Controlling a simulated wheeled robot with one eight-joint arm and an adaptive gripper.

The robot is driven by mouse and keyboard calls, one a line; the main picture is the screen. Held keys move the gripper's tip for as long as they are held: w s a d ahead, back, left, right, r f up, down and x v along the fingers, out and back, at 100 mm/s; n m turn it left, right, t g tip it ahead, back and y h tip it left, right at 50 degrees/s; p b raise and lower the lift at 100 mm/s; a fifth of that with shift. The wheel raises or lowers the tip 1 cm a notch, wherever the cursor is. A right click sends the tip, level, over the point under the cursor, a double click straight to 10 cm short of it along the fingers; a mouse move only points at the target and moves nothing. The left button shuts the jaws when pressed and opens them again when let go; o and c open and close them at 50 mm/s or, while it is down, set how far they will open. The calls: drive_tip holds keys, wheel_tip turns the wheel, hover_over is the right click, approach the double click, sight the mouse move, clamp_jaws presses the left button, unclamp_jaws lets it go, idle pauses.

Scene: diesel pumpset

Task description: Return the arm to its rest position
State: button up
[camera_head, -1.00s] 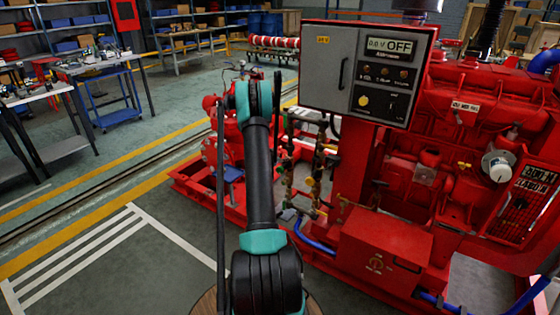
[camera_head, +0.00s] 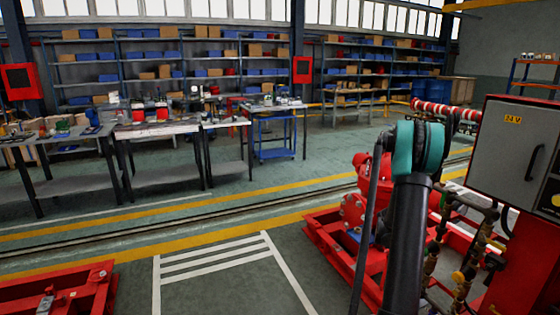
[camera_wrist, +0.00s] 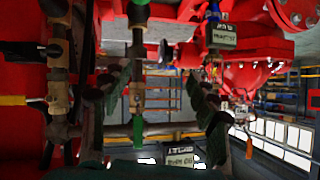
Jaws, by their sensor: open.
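My arm (camera_head: 407,230), black with teal joints, rises at the right of the head view, in front of the red pumpset (camera_head: 345,245). Its far end and my gripper are hidden there behind the teal joint. In the wrist view my gripper (camera_wrist: 153,88) shows two dark fingers spread wide apart, open, with nothing clearly held. Brass and dark pipes with valves (camera_wrist: 137,90) appear between and beside the fingers. That view looks turned over, with the windows low at the right. I cannot tell how far the fingers are from the pipes.
A grey control box (camera_head: 515,160) stands close to the right of my arm. Pipework (camera_head: 465,265) is beside the arm. Labelled tags (camera_wrist: 222,35) hang in the wrist view. A red frame (camera_head: 60,290) lies front left. Workbenches (camera_head: 165,128) stand farther back; the marked floor (camera_head: 225,285) is clear.

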drive_tip(key=s+a+r+n+y, duration=0.35)
drive_tip(key=s+a, duration=0.45)
drive_tip(key=a, duration=0.3)
drive_tip(key=s+a+r+n+y, duration=0.2)
drive_tip(key=s+a+r+n, duration=0.15)
drive_tip(key=s+a, duration=0.6)
drive_tip(key=s+a+f+n+g+y, duration=0.2)
drive_tip(key=s+a+n, duration=0.4)
drive_tip(key=s+a, duration=1.3)
drive_tip(key=shift+s+a+f+n+g+y, duration=0.15)
drive_tip(key=shift+s+f+n+g+y, duration=0.3)
drive_tip(key=shift+y, duration=0.8)
idle(2.8)
